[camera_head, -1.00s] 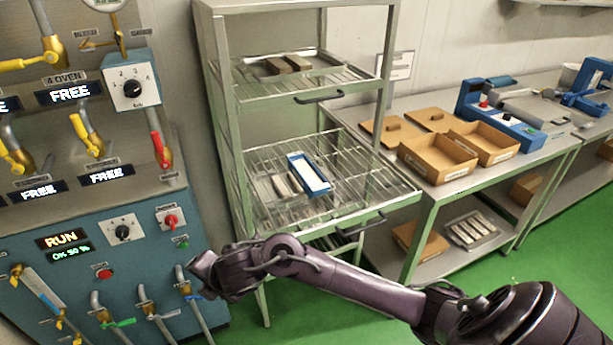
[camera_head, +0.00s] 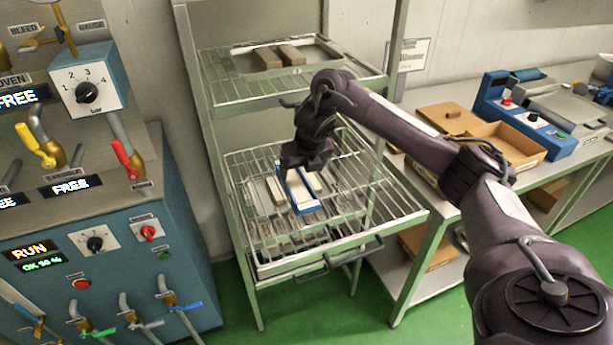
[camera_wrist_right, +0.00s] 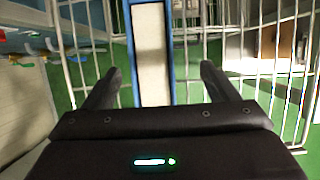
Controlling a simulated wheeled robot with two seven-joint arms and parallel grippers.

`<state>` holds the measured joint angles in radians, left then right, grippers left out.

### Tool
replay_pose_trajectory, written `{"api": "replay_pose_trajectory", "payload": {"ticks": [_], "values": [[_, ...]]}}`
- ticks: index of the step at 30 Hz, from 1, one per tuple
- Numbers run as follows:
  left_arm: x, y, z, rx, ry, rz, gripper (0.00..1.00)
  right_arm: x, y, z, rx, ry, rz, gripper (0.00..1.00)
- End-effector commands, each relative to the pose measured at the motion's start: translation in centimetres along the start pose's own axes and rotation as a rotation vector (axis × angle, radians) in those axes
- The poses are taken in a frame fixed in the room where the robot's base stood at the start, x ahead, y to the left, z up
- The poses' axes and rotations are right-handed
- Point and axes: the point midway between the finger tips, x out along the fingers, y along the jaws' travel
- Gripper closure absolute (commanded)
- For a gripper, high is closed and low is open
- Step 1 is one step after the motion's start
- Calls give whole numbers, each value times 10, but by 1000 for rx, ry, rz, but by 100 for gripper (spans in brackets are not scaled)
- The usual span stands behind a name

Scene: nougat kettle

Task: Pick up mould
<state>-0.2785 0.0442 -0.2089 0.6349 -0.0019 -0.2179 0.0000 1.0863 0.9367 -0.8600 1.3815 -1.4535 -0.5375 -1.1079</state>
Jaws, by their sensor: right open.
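The mould is a long blue tray with a pale filling (camera_head: 304,200), lying on the pulled-out lower wire shelf of the rack. It also shows in the right wrist view (camera_wrist_right: 152,60), running between the fingers toward the top edge. My right gripper (camera_head: 290,180) is above the mould's far end, pointing down, and hides part of it. In the wrist view its two fingers (camera_wrist_right: 158,82) stand apart, one on each side of the mould, with clear gaps. My left gripper is not in view.
Grey bars (camera_head: 276,190) lie beside the mould on the wire shelf (camera_head: 345,225). An upper shelf (camera_head: 225,90) with brown bars (camera_head: 291,55) is above and behind my arm. A blue control panel (camera_head: 110,250) stands left; a table with a cardboard box (camera_head: 515,150) stands right.

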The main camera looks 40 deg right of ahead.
Motion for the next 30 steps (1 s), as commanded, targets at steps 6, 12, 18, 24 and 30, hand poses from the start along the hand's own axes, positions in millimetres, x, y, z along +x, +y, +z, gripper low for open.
{"api": "replay_pose_trajectory", "payload": {"ticks": [6, 12, 18, 24, 30], "values": [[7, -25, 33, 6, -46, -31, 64, 21, 0, 0, 3, 0, -1, 20], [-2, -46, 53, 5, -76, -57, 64, 42, 0, -1, 3, 4, -2, 20], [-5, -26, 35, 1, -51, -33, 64, 67, 0, 0, 1, 1, -1, 20], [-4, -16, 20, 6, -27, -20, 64, 72, 0, 0, 1, -2, -2, 20], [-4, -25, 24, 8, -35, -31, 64, 72, 0, 0, 1, -2, -2, 20]]}}
